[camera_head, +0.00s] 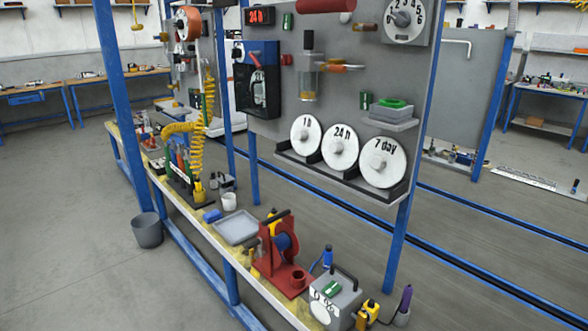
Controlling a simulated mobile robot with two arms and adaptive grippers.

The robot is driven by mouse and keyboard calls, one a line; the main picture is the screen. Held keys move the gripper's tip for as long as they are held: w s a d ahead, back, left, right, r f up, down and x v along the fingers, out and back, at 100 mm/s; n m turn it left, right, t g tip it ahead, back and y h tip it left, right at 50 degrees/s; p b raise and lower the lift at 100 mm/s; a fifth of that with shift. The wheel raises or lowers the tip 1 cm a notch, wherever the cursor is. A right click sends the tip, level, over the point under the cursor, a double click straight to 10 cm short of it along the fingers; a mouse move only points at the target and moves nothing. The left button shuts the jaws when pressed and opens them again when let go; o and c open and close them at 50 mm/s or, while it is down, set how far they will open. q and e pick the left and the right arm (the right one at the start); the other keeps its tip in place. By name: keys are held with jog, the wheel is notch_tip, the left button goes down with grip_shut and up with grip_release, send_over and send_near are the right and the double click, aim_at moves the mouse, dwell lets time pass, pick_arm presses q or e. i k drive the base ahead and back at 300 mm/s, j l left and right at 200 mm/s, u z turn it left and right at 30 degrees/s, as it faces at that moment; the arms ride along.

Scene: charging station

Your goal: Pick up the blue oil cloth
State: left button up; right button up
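A small blue bundle (212,216) lies on the long low bench, just left of the grey tray (236,228) and below the white cup (229,201). It looks like the blue oil cloth, but it is too small to be sure. Nothing covers it in this view. Neither of my grippers shows in the head view.
The narrow bench (205,229) runs from back left to front right, with blue posts (108,80) rising beside it. A red reel stand (278,260) and a grey box (335,300) stand nearer. A grey bucket (147,233) is on the floor. The left floor is clear.

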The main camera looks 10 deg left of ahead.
aim_at(208, 218)
jog(key=i+j+z, duration=0.15)
jog(key=i+j, duration=0.15)
jog(key=j, duration=0.4)
jog(key=i+j+z, duration=0.15)
jog(key=j, duration=0.6)
jog(key=i+j+z, duration=0.15)
jog(key=i+j, duration=0.15)
jog(key=j, duration=0.5)
jog(key=i+j+z, duration=0.2)
jog(key=j, duration=0.6)
jog(key=j+z, duration=0.15)
jog(key=j, duration=0.65)
jog(key=i+j+z, duration=0.15)
jog(key=j, duration=0.65)
